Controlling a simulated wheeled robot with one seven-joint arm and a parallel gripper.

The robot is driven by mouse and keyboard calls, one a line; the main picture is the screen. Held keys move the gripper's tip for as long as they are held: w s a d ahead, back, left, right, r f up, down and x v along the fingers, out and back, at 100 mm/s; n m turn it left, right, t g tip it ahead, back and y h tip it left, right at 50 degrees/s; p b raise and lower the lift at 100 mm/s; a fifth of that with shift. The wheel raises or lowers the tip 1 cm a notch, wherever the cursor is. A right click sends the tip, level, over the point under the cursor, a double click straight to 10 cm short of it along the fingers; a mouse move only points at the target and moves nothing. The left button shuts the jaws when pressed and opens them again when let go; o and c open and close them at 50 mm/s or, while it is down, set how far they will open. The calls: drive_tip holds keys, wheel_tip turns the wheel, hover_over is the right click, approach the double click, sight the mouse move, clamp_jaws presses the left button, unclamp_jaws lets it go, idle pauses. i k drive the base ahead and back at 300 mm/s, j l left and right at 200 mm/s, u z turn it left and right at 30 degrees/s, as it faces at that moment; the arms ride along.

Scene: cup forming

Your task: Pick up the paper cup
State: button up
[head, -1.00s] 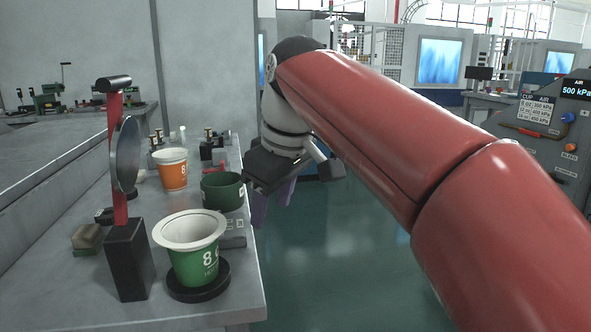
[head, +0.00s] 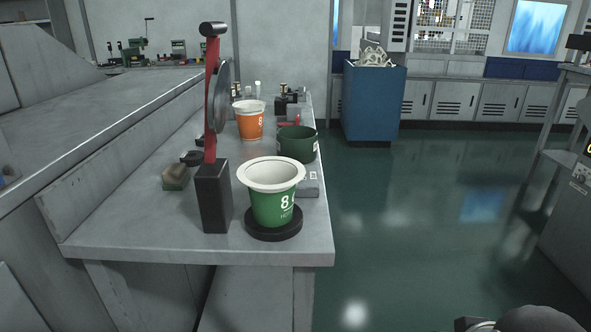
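A green paper cup (head: 272,199) with a white rim and an "8" on its side stands upright on a round black base (head: 262,229) near the front of the bench. An orange paper cup (head: 249,122) with a white rim stands farther back on the same bench. My gripper is out of view. Only a small dark part of my own arm shows at the bottom right edge, well away from the cups.
The grey bench (head: 150,240) also holds a dark green container (head: 297,144), a red and black stand with a round disc (head: 214,150), and a sponge-like block (head: 175,177). A blue bin (head: 372,104) stands beyond. The green floor (head: 410,220) to the right is clear.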

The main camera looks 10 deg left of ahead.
sight(271, 181)
drive_tip(key=k+j+u, duration=0.1)
drive_tip(key=u, duration=0.35)
drive_tip(key=k+j+u, duration=0.1)
drive_tip(key=j+u, duration=0.15)
drive_tip(key=u, duration=0.15)
